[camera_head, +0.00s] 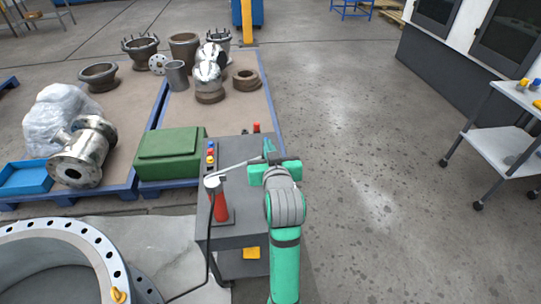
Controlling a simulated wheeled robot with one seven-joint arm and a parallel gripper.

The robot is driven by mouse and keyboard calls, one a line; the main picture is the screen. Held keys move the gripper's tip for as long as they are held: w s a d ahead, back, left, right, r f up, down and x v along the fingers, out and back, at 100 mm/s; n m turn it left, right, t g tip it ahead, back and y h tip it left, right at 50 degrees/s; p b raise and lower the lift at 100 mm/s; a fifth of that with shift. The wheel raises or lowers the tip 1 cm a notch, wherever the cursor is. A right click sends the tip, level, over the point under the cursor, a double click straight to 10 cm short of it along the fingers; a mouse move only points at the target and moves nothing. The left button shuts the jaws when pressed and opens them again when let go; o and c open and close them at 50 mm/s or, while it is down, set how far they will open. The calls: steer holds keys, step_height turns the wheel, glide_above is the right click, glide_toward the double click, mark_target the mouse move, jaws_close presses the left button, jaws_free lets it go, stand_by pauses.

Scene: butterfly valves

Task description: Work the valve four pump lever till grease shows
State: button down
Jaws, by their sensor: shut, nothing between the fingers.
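A grease pump with a red body (221,207) stands upright on a dark grey cabinet (240,232). Its thin silver pump lever (236,166) runs from the pump head rightward and slightly up to my gripper (269,151). My gripper is shut with nothing held; it is at or beside the lever's far end, and I cannot tell if they touch. A black hose (208,258) runs down from the pump towards a large grey valve ring (65,228) at the lower left, where a yellow fitting (118,295) sits. No valve number is legible, and no grease is discernible.
A green case (168,153) sits behind left of the cabinet, by a blue-edged pallet (270,100) with metal valve parts. A flanged steel body (83,158) and a blue tray (25,178) lie left. A white cart (510,145) stands right. Floor between is clear.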

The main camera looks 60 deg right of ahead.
steer(key=shift+w+d+f, duration=0.25)
steer(key=shift+d+f, duration=0.05)
steer(key=shift+f, duration=0.45)
steer(key=shift+w+d+f, duration=0.2)
steer(key=shift+d+f, duration=0.05)
steer(key=shift+f, duration=0.55)
steer(key=shift+w+d+f, duration=0.25)
steer(key=shift+d+f, duration=0.05)
steer(key=shift+f, duration=0.45)
